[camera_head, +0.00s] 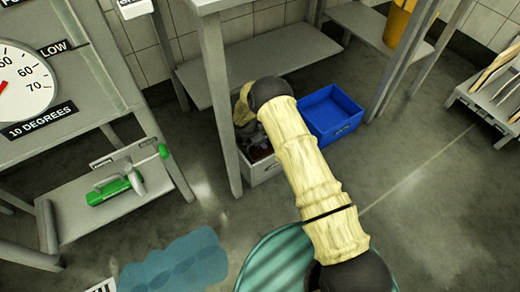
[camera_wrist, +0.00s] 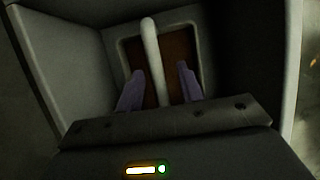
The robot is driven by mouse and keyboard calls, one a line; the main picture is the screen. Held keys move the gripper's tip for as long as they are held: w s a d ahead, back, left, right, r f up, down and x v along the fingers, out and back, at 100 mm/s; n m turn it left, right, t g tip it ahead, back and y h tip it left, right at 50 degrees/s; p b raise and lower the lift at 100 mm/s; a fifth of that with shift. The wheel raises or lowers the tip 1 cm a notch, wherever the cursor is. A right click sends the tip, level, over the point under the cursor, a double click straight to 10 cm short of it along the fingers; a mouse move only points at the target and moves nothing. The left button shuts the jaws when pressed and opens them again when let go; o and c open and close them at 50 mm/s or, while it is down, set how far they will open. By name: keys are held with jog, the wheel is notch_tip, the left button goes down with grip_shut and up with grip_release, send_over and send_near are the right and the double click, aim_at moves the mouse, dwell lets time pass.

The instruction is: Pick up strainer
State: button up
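The strainer (camera_wrist: 152,50) shows in the wrist view as a light rectangular frame with a brown inner surface and a pale, rounded bar handle. It is inside a grey crate (camera_wrist: 80,75). My gripper (camera_wrist: 160,69) is open, with its two purple-grey fingers apart on either side of the handle. Gaps show between each finger and the handle. The gripper's body hides the near part of the strainer. In the head view the light grey crate (camera_head: 264,172) stands on the floor, and my arm hides most of what is inside.
A blue crate (camera_head: 330,112) stands right of the grey one. A grey table (camera_head: 207,75) has a leg close to the grey crate's left side. A shelf with a green-handled tool (camera_head: 115,188) is at left. A rack (camera_head: 490,90) is at far right; floor between is clear.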

jog(key=shift+c, duration=0.3)
grip_shut()
dwell(1.1)
